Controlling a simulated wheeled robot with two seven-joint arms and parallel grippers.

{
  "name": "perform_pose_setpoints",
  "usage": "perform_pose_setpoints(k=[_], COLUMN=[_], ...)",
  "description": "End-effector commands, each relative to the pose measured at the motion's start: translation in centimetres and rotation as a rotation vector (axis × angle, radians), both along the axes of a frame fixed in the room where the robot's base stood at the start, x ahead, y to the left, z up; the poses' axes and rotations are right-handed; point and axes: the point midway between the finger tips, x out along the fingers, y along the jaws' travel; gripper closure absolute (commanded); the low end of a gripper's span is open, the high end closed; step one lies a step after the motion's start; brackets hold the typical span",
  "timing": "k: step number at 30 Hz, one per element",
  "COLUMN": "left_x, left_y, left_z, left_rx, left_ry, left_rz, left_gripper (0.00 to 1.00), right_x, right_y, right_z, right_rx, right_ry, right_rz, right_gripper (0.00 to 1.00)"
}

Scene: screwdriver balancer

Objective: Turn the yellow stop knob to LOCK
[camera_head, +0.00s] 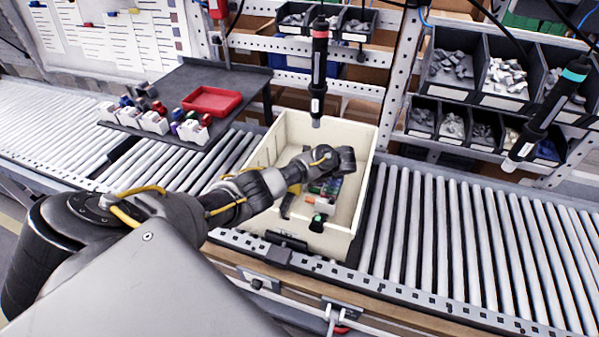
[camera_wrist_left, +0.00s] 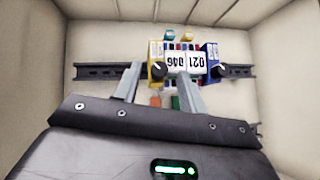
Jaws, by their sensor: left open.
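In the left wrist view, a row of terminal modules sits on a dark rail inside a pale bin. At its left end is a yellow module (camera_wrist_left: 154,53) with a black knob (camera_wrist_left: 158,71) bearing a light mark. A blue module (camera_wrist_left: 212,52) with a similar knob (camera_wrist_left: 218,71) is at the right end. My left gripper (camera_wrist_left: 160,74) is open, its fingers reaching toward the row, with the yellow module's knob between the tips in the picture. I cannot tell whether they touch it. In the head view my left arm hides the fingers. My right gripper is not in view.
The cream bin (camera_head: 357,190) stands on a roller conveyor (camera_head: 450,230), its walls close around my left wrist. A black screwdriver (camera_head: 319,65) hangs above it, another (camera_head: 545,115) at right. A dark tray table with a red tray (camera_head: 212,101) is at left.

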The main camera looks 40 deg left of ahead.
Motion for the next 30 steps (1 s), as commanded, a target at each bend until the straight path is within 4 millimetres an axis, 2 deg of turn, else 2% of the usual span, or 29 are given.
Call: perform_pose_setpoints(k=[9,12,18,30], left_x=[0.6,0.7,0.8,0.8], left_y=[-4.6,-5.4,-6.3,-6.3], left_z=[4.5,6.1,6.5,6.4], left_rx=[-0.003,0.000,0.000,0.000], left_ry=[-0.003,0.001,0.000,-0.001], left_rz=[-0.001,0.001,0.000,0.001], left_gripper=[0.59,0.59,0.59,0.59], right_x=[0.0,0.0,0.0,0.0], right_y=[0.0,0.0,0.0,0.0], right_z=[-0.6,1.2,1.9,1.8], right_rx=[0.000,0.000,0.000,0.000], right_ry=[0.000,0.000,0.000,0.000], right_rz=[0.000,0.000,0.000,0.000], right_gripper=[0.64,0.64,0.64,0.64])
